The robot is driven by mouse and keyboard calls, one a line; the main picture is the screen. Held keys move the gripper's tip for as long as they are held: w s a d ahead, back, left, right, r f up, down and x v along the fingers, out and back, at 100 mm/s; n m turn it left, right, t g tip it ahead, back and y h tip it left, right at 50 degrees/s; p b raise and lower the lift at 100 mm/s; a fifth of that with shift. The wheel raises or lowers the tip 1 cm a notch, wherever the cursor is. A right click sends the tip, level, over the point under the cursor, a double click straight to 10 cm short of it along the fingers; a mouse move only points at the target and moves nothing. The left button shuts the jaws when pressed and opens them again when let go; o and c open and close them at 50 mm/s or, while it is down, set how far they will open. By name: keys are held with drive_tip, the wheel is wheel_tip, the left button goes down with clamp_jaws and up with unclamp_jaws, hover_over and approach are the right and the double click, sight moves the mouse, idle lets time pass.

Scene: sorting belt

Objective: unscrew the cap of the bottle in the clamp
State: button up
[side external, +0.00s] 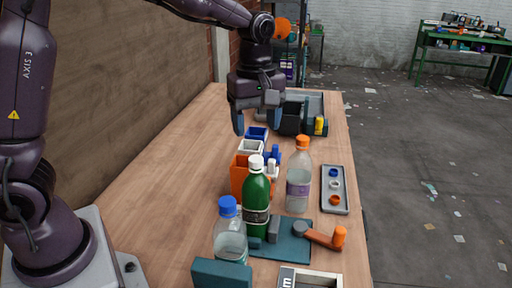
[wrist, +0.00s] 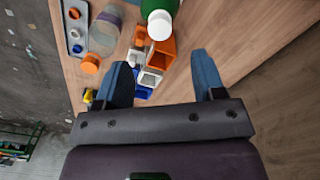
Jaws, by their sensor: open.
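A green bottle (side external: 257,208) with a white cap (side external: 256,163) stands upright at the clamp, between its dark grey jaws. The clamp has a teal base plate (side external: 292,246) and an orange handle (side external: 322,238) on the right. The white cap is on the bottle and also shows at the top of the wrist view (wrist: 159,24). My gripper (side external: 253,118) is open and empty, pointing down, above and beyond the bottle over the row of bins. In the wrist view its two blue fingers (wrist: 161,72) are spread apart, with the cap beyond them.
A clear bottle with a blue cap (side external: 228,206) stands left of the green one, and one with an orange cap (side external: 302,142) stands right. Orange (side external: 238,180), white and blue bins lie behind. A grey tray (side external: 345,206) holds loose caps. The table's left side is clear.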

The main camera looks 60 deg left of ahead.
sight(256, 158)
wheel_tip(256, 158, down, 8)
drive_tip(key=shift+r, duration=0.2)
drive_tip(key=c, duration=1)
drive_tip(key=n, duration=0.4)
drive_tip(key=shift+n, duration=0.6)
drive_tip(key=shift+n, duration=1.2)
drive_tip(key=n, duration=0.2)
drive_tip(key=shift+n, duration=0.4)
